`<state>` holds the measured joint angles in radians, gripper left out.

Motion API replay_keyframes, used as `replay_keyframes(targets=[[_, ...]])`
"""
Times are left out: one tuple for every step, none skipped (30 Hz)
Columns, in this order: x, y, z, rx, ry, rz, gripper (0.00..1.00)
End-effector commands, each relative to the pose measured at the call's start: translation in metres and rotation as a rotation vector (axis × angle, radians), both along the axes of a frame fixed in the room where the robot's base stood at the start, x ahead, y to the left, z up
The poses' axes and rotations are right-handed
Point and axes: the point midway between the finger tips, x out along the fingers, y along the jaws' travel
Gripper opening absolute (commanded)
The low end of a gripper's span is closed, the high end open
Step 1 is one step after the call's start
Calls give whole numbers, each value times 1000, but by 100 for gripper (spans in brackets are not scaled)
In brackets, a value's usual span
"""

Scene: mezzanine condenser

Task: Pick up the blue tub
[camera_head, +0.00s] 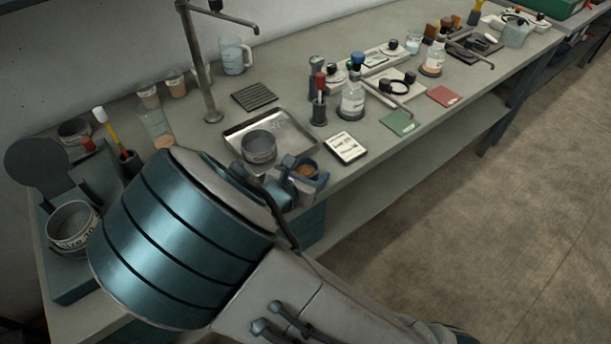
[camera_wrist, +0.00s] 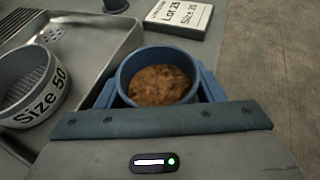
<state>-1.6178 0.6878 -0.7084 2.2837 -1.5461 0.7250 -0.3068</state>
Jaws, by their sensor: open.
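The blue tub (camera_wrist: 122,82) is a small round container with brown granular material in it, upright near the front edge of the bench. It also shows, partly hidden by my gripper, in the head view (camera_head: 308,165). My gripper (camera_wrist: 158,92) is open, with a blue finger on each side of the tub. Whether the fingers touch its wall I cannot tell. In the head view my gripper (camera_head: 296,184) is at the bench's front edge, partly behind my own arm. The lower part of the tub is hidden.
A metal tray (camera_head: 292,130) holding a sieve (camera_head: 259,147), marked "Size 50" in the wrist view, lies just left of the tub. A label card (camera_head: 346,148) lies to the right. Bottles and a tap stand farther back. Floor is open at right.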

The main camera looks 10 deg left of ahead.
Motion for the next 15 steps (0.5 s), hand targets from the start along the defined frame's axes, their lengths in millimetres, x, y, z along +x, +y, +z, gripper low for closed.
replay_keyframes(targets=[[2,-1,-1,0,0,-1,61],[2,-1,-1,0,1,0,61],[2,-1,-1,0,1,0,61],[2,-1,-1,0,1,0,61],[2,-1,-1,0,1,0,61],[2,-1,-1,0,1,0,61],[2,-1,-1,0,1,0,61],[2,-1,-1,0,1,0,58],[2,-1,-1,0,1,0,47],[2,-1,-1,0,1,0,39],[2,0,-1,0,1,0,31],[2,-1,-1,0,1,0,27],[2,0,-1,0,1,0,27],[2,0,-1,0,1,0,27],[2,0,-1,0,1,0,27]])
